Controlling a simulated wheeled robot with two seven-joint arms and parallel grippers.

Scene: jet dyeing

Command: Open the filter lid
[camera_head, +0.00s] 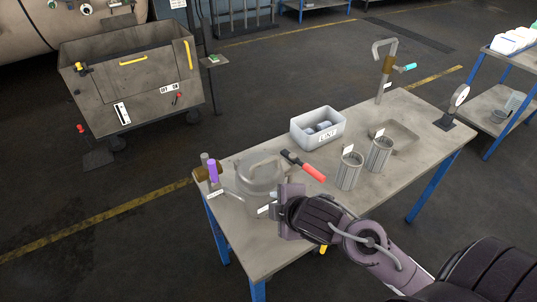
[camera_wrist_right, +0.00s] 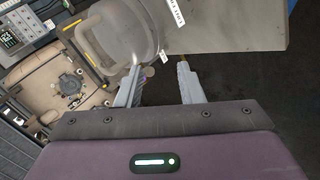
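The filter (camera_head: 260,198) is a grey metal vessel at the near left of the table. Its round lid (camera_head: 262,174) is down on it and carries an arched handle. A lever with a red grip (camera_head: 314,172) sticks out at the lid's right side. My right gripper (camera_head: 276,203) is at the vessel's near right side, partly covering it. In the right wrist view, the gripper (camera_wrist_right: 159,66) is open with nothing between its fingers. The lid handle (camera_wrist_right: 92,45) shows beyond the fingertips; contact cannot be told. My left gripper is out of view.
A metal cart (camera_head: 130,85) stands at the back left. The floor between is clear.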

